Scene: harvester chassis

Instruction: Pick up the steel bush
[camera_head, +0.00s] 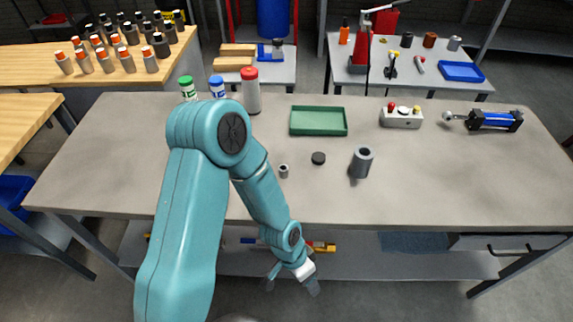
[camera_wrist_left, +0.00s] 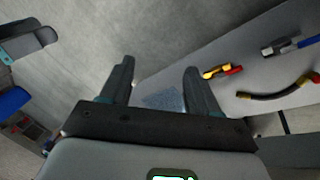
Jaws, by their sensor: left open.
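A small, light-grey hollow ring, which looks like the steel bush (camera_head: 283,171), stands on the grey workbench (camera_head: 230,185) near its middle. A larger dark-grey hollow cylinder (camera_head: 361,162) stands to its right, with a flat black disc (camera_head: 318,158) between them. My left gripper (camera_head: 291,285) is open and empty, in front of the bench's near edge, apart from the bush. In the left wrist view its two fingers (camera_wrist_left: 160,78) are spread, with floor and the lower shelf behind them. The bush is not in that view.
A green tray (camera_head: 318,121), a button box (camera_head: 401,117) and a blue-black cylinder unit (camera_head: 494,120) stand along the bench's back. A red-capped bottle (camera_head: 251,92) is at back left. The lower shelf (camera_head: 400,262) holds tools. The bench's front right is clear.

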